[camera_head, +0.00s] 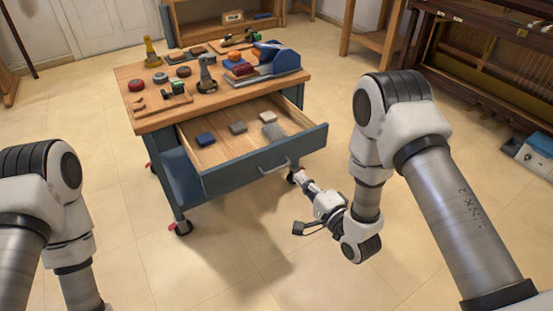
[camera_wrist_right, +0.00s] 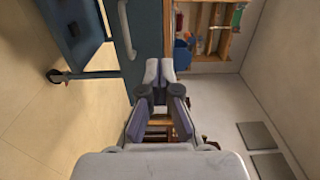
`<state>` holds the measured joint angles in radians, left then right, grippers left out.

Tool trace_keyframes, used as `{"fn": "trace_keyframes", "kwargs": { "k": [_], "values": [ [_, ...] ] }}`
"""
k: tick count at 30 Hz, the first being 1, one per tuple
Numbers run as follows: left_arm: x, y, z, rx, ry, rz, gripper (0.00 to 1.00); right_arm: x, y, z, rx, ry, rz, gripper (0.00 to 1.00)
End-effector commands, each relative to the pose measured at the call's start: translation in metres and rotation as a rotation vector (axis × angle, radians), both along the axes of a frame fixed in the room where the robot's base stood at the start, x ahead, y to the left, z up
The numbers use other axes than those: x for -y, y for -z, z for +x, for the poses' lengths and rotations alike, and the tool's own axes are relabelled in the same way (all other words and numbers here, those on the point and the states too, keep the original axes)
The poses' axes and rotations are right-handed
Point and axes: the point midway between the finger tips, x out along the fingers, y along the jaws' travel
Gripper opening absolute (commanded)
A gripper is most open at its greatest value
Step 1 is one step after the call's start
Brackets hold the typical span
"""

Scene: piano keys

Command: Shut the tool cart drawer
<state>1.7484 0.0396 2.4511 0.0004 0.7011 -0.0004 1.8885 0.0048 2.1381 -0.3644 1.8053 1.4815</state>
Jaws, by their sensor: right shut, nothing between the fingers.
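The tool cart (camera_head: 150,121) stands ahead with a wooden top and blue frame. Its drawer (camera_head: 265,157) is pulled out toward me, with a blue block and grey blocks inside. The drawer handle (camera_head: 274,166) is on the blue front, and it also shows in the right wrist view (camera_wrist_right: 127,30). My right gripper (camera_head: 301,177) is shut and empty, just in front of the drawer front, right of the handle. I cannot tell if it touches the front. In the right wrist view its fingers (camera_wrist_right: 159,72) are together beside the blue drawer front. My left gripper is out of view.
Tools and sanding blocks lie on the cart top, including a blue machine (camera_head: 277,58). A wooden shelf (camera_head: 190,28) stands behind. An open piano case (camera_head: 490,50) is at the right. The tiled floor around the cart is clear.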

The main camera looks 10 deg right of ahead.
Motion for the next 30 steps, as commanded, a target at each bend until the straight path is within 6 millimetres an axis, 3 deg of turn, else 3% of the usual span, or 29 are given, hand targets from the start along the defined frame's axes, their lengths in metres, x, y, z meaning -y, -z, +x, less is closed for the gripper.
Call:
{"fn": "trace_keyframes", "kwargs": {
  "k": [15,21,30],
  "values": [
    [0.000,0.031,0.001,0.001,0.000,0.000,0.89,-0.037,0.003,0.099,0.002,-0.001,0.000,0.00],
    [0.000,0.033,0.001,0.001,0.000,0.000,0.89,-0.041,0.001,0.113,-0.001,0.002,0.000,0.00],
    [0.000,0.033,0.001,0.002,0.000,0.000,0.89,-0.041,0.000,0.113,-0.001,0.001,0.000,0.00]
  ]
}}
